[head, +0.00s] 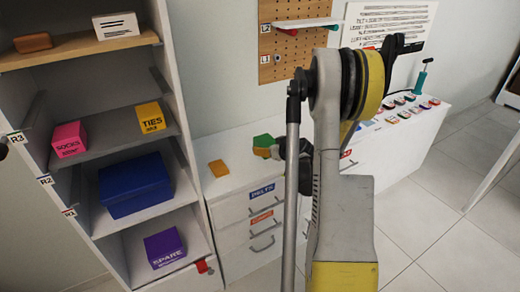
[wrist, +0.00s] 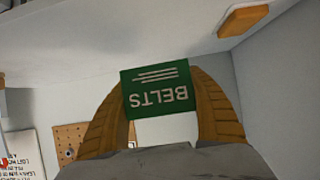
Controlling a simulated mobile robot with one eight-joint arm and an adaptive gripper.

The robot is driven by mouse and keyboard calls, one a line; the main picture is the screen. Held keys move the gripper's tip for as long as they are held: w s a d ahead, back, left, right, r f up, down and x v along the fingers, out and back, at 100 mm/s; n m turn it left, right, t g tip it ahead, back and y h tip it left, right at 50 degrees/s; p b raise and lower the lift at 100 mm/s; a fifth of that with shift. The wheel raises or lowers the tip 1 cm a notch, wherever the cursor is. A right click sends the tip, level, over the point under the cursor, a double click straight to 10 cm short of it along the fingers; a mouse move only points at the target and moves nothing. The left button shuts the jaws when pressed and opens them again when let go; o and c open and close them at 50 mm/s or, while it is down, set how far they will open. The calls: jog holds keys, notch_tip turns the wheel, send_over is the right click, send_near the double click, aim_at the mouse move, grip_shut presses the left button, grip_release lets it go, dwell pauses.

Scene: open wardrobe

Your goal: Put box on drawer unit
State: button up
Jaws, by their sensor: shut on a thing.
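My gripper (wrist: 163,115) is shut on a green box (wrist: 160,88), with one orange-brown finger on each side. The box reads "BELTS", upside down in the wrist view. In the head view the green box (head: 263,141) shows over the white drawer unit (head: 236,211), left of my arm. My gripper (head: 268,151) is partly hidden there by the arm. I cannot tell whether the box touches the unit's top. The unit has several drawers with grey handles, and one label reads "BELTS".
An orange block (head: 218,168) lies on the unit's top, left of the held box. The open wardrobe (head: 171,60) at left holds pink (head: 69,139), yellow (head: 150,117), blue (head: 135,185) and purple (head: 164,247) boxes. A pegboard (head: 281,45) hangs behind. Small items cover the counter at right.

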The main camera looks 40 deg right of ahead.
jog(key=b, duration=0.3)
send_over(248, 156)
jog(key=s, duration=0.3)
jog(key=f, duration=0.5)
jog(key=shift+s+a+f, duration=0.1)
jog(key=shift+a+f, duration=0.1)
jog(key=shift+a, duration=0.05)
jog(key=shift+f+b, duration=0.85)
jog(key=shift+f, duration=1)
jog(key=shift+f, duration=0.1)
jog(key=shift+f, duration=0.15)
jog(key=o, duration=1.2)
jog(key=shift+r, duration=0.2)
